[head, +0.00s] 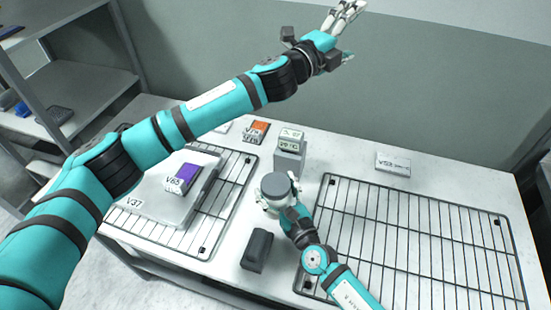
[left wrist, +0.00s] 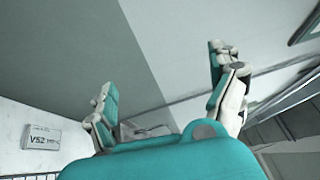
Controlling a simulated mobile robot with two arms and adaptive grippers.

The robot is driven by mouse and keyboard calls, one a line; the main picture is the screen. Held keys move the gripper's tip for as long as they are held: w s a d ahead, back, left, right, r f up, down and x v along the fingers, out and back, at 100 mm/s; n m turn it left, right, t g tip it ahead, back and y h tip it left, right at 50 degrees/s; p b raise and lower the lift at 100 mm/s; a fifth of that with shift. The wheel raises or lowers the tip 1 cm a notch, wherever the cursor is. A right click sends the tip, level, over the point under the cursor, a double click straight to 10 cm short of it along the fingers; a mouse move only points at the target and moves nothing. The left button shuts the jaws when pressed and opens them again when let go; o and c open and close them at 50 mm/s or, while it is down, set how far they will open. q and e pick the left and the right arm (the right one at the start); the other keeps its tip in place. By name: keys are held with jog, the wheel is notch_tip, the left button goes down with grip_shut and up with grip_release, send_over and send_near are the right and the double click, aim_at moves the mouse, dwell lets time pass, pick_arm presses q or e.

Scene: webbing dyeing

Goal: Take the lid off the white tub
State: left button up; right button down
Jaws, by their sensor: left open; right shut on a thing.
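The round grey lid (head: 276,185) shows from above near the middle of the table in the head view. My right gripper (head: 277,197) is around the container just under the lid, shut on what appears to be the white tub. The tub's body is mostly hidden by the lid and fingers. My left gripper (head: 345,12) is raised high at the top of the head view, far from the tub, open and empty. In the left wrist view its fingers (left wrist: 162,75) are spread apart with only wall between them.
A grey block with a display (head: 290,150) stands just behind the tub, and a dark block (head: 257,250) in front. Wire racks (head: 410,235) lie either side. The left one carries a tray (head: 150,205) with a purple-labelled box (head: 184,178). A V52 box (head: 393,162) sits at the back.

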pick_arm(q)
jog(key=s+d+m+g+h, duration=0.5)
jog(key=s+m+g, duration=0.45)
jog(key=m, duration=0.55)
jog(key=s+f+m+g+y, duration=0.5)
jog(key=s+f+m+g, duration=0.1)
jog(key=s+f+m, duration=0.25)
jog(key=m+t+y, duration=0.3)
jog(key=m+y, duration=0.4)
jog(key=y, duration=0.7)
send_over(276, 183)
jog(key=shift+g, duration=0.25)
notch_tip(276, 183, down, 15)
jog(key=shift+f, duration=0.2)
jog(key=shift+a+f, duration=0.1)
jog(key=shift+f, duration=3.8)
